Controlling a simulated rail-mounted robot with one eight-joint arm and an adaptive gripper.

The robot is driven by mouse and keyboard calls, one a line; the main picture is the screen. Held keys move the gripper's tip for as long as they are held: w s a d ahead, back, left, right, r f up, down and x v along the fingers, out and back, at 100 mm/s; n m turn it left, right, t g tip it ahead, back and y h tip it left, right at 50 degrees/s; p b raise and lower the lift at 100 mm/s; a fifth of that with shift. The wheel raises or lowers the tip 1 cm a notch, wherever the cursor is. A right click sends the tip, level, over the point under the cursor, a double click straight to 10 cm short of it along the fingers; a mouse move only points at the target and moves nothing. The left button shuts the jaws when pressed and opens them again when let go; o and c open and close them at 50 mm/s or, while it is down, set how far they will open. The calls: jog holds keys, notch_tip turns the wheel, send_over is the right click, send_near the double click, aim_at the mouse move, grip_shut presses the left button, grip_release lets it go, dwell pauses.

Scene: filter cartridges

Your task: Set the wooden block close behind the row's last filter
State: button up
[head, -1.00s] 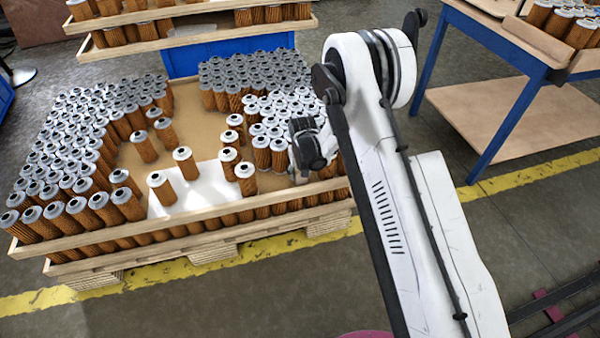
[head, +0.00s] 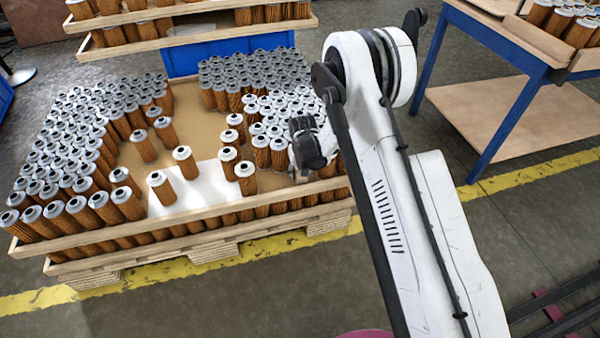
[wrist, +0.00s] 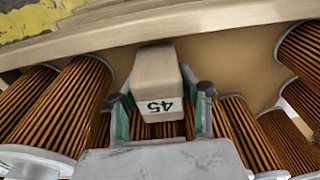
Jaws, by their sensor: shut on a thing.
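The wooden block (wrist: 155,72), a pale tan piece marked 45, is between the two fingers of my gripper (wrist: 162,96) in the wrist view. The gripper is shut on it. Orange pleated filters with grey caps stand close by on both sides, including one at the left (wrist: 65,105) and one at the right (wrist: 248,135). In the head view my arm hides the block and most of the gripper, at the tray's right side. Several filters (head: 262,150) stand just left of the wrist there. I cannot tell which filter is the row's last or whether the block touches the tray floor.
The wooden tray's front rim (head: 185,222) runs along the near side; a tray wall (wrist: 110,38) lies just beyond the block in the wrist view. Bare brown floor (wrist: 225,62) shows right of the block. A blue-legged table (head: 510,115) stands at the right.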

jog(key=o, duration=1.4)
jog(key=shift+r, duration=0.1)
jog(key=r, duration=0.4)
jog(key=s+r, duration=0.1)
jog(key=r, duration=0.6)
jog(key=shift+s+d+r, duration=0.15)
jog(key=shift+d+r, duration=0.05)
jog(key=shift+r, duration=0.15)
